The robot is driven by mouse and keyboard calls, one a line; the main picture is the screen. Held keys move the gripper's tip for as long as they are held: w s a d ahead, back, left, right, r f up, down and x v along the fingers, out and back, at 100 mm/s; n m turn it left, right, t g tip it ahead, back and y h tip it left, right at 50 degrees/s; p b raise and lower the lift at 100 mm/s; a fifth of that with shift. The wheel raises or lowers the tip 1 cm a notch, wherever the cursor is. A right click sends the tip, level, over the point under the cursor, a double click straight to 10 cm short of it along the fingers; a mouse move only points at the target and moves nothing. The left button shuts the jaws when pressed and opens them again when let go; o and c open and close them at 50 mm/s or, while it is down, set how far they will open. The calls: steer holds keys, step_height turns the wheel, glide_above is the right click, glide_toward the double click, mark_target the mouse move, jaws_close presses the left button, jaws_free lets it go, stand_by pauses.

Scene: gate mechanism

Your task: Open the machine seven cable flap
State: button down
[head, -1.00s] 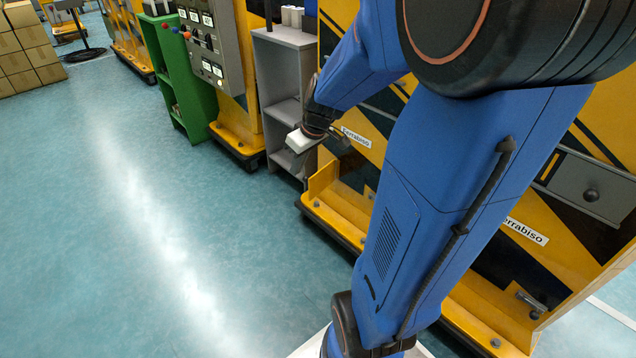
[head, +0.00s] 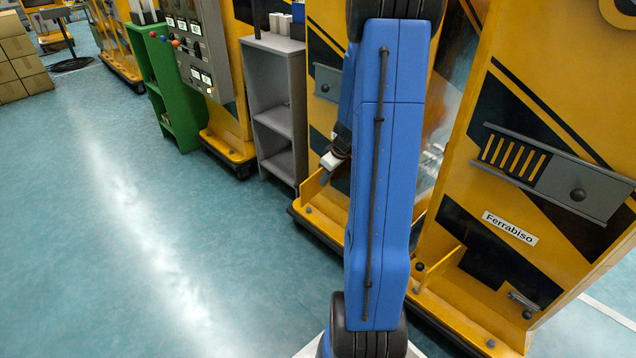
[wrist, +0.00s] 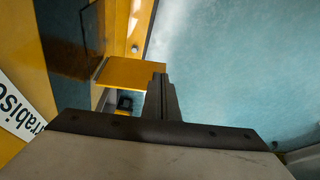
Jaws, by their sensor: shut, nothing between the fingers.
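A yellow plate that looks like a flap (head: 313,186) stands up from the foot of the yellow and black machine (head: 318,110), left of my arm. In the wrist view this plate (wrist: 143,74) is just beyond my fingertips, with a gap and a small dark part below it. My gripper (head: 327,163) is above and close to the plate in the head view; my arm partly hides it. In the wrist view my gripper's fingers (wrist: 160,84) are shut and empty, overlapping the plate's edge. I cannot tell whether they touch. No number seven is readable.
A grey shelf (head: 275,105), a green cabinet (head: 165,85) and a control panel (head: 197,50) stand to the left. A second yellow machine (head: 500,90) with a slotted grey slide (head: 580,190) stands at right. The floor (head: 130,240) is clear.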

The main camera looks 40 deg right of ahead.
mark_target(309, 187)
steer(key=shift+w+a+f, duration=0.25)
steer(key=shift+w+f, duration=0.95)
steer(key=shift+f, duration=0.2)
steer(key=shift+w+a+f, duration=0.3)
steer(key=shift+w+f, duration=0.9)
steer(key=shift+f, duration=0.15)
steer(key=shift+w+a+f, duration=0.25)
steer(key=shift+w+f, duration=0.95)
steer(key=shift+f, duration=0.2)
